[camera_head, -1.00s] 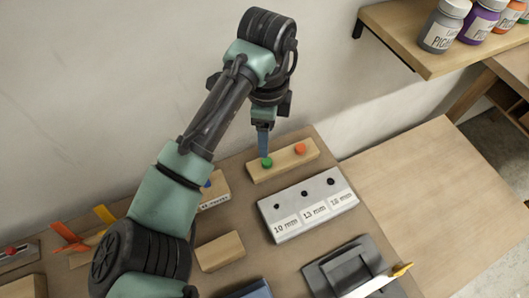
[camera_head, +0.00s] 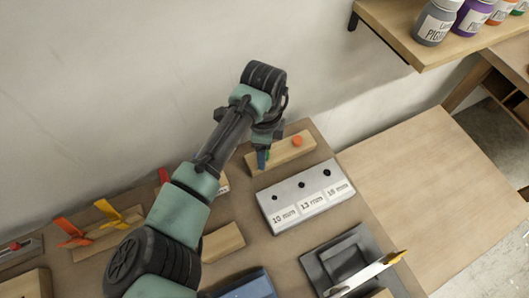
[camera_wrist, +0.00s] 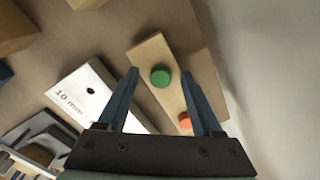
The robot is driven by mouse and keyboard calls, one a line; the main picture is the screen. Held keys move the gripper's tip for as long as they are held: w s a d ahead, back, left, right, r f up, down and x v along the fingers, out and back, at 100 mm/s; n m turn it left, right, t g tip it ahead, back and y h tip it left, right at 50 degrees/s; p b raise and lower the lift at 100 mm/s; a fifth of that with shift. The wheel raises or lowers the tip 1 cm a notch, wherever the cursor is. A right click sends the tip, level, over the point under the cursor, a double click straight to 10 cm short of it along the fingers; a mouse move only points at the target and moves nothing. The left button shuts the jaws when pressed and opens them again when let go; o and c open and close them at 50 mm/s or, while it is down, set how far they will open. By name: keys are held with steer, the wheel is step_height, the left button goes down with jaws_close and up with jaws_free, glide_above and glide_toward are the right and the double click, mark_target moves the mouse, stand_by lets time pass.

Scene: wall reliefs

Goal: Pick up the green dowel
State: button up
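The green dowel (camera_wrist: 160,76) shows as a round green top in a wooden block (camera_wrist: 150,52) in the wrist view. An orange dowel (camera_wrist: 184,121) is in the same block. My gripper (camera_wrist: 159,73) is open, with one blue finger on each side of the green dowel. I cannot tell whether the fingers touch it. In the head view my gripper (camera_head: 263,160) is down at the left part of the block (camera_head: 285,152) and hides most of the green dowel. The orange dowel (camera_head: 297,141) stands clear to the right.
A pale gauge block (camera_head: 306,196) with several holes and size labels lies in front of the dowel block. A dark tray (camera_head: 345,262) is nearer. A shelf (camera_head: 440,58) with paint jars hangs at the upper right. The wooden tabletop (camera_head: 410,190) at right is clear.

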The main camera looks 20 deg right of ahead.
jaws_close()
